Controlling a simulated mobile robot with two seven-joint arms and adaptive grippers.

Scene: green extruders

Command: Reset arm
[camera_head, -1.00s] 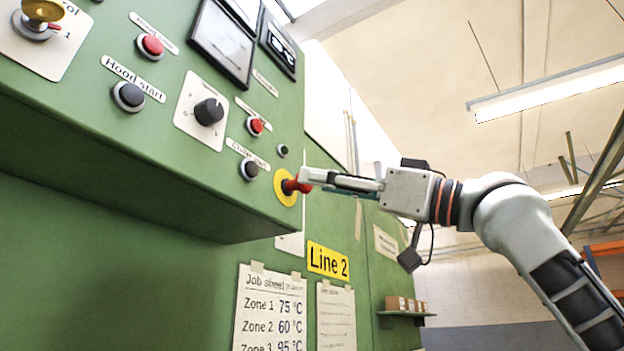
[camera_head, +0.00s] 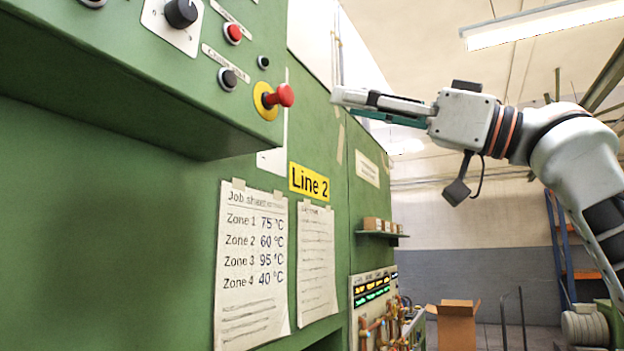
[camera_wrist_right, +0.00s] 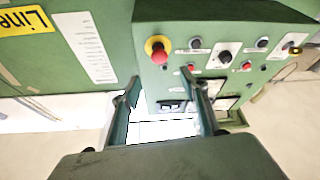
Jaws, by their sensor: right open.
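My right gripper (camera_head: 338,98) is in the head view, to the right of the green control panel, apart from it. It is open and empty. In the right wrist view its two fingers (camera_wrist_right: 165,92) stand apart with nothing between them. The red mushroom button on a yellow ring (camera_head: 281,96) sticks out at the panel's right end, a short gap left of the fingertips. It also shows in the right wrist view (camera_wrist_right: 157,50), above the gap between the fingers. My left gripper is not in view.
The green machine panel (camera_head: 130,90) overhangs at upper left, with a black knob (camera_head: 181,12) and other buttons. A yellow Line 2 sign (camera_head: 309,182) and a job sheet (camera_head: 252,265) are on the machine's wall. A small shelf (camera_head: 382,234) juts out further back. Air around my right arm is clear.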

